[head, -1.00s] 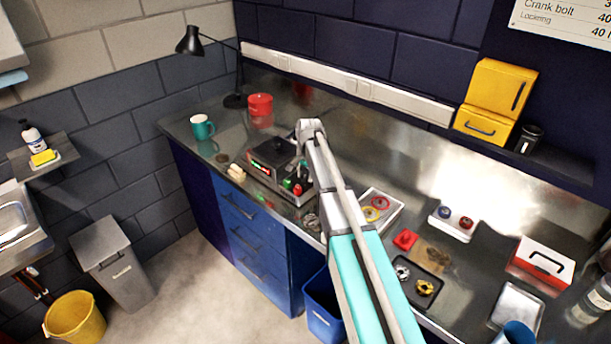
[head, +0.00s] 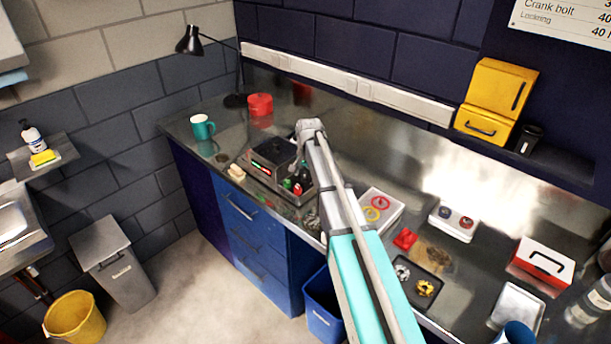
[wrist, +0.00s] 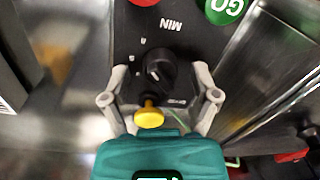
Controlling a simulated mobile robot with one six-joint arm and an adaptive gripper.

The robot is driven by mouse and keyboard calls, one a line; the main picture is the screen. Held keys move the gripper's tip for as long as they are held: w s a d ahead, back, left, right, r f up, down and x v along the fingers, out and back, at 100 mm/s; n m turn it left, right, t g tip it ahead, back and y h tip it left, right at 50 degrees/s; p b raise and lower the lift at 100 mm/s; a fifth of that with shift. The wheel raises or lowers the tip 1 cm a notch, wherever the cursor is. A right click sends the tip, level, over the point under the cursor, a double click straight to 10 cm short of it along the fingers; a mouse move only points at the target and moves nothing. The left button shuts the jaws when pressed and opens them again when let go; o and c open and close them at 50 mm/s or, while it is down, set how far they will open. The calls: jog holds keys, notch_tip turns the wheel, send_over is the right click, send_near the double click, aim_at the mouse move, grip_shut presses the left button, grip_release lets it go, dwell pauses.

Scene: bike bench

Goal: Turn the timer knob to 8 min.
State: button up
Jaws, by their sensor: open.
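The timer knob (wrist: 158,68) is black and round, with a pale pointer line, on a dark panel marked MIN in the wrist view. The lettering appears upside down, and the scale figures are too small to read. My gripper (wrist: 160,72) is open, with one finger on each side of the knob. Gaps show between the fingers and the knob. A yellow knob or button (wrist: 149,116) lies just nearer my palm.
A green GO button (wrist: 226,8) and a red button (wrist: 144,2) sit beyond the knob.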

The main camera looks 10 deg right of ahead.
aim_at(308, 176)
jog(key=shift+m, duration=0.3)
jog(key=shift+r+m+p, duration=0.3)
jog(key=shift+r+p, duration=0.15)
notch_tip(308, 176, up, 13)
jog(key=p, duration=1.3)
jog(key=shift+s+d, duration=0.3)
jog(key=shift+d, duration=0.05)
jog(key=n, duration=0.9)
jog(key=shift+w+d+f, duration=0.1)
jog(key=shift+w, duration=0.25)
